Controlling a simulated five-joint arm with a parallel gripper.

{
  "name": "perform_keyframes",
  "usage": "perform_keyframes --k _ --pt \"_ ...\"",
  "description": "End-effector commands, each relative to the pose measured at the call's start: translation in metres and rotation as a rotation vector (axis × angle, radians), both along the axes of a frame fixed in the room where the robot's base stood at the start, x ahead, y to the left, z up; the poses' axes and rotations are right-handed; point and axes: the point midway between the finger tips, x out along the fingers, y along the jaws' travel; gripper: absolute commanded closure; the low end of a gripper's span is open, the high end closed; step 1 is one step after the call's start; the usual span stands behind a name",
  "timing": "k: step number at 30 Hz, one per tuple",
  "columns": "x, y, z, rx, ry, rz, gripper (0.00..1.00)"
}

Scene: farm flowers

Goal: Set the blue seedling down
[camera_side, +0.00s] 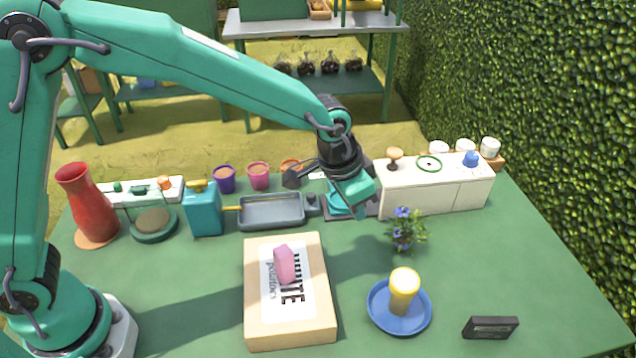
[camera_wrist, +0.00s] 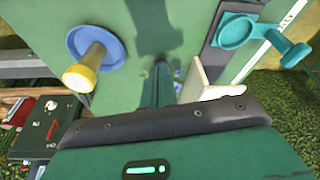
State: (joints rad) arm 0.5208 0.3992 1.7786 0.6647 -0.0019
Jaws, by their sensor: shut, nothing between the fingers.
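The blue seedling (camera_side: 405,232), with blue flowers and green leaves, stands upright on the green table in the side view, in front of the white cabinet. My gripper (camera_side: 361,214) is shut and empty, to the left of the seedling and apart from it. In the wrist view my gripper's fingers (camera_wrist: 160,82) point down at the table. Small bits of blue and green show beside them, mostly hidden by the fingers.
A box (camera_side: 258,325) bears a pink block (camera_side: 285,265). The white cabinet (camera_side: 440,196) stands close behind. Free table lies right of the seedling.

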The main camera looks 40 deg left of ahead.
Motion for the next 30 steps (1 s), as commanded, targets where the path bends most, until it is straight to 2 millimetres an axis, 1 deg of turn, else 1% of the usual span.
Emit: perform_keyframes --k 1,5,13,17,23,30 --pt "0.001 -0.006 -0.006 0.002 0.004 -0.009 1.0" --pt "0.003 -0.014 -0.013 0.004 0.006 -0.021 1.0" --pt "0.003 -0.016 -0.015 0.004 0.007 -0.023 1.0" --pt "0.004 -0.016 -0.02 0.005 0.008 -0.022 1.0" --pt "0.008 -0.018 -0.037 0.005 0.008 -0.022 1.0" --pt "0.016 -0.023 -0.068 0.006 0.009 -0.022 1.0"
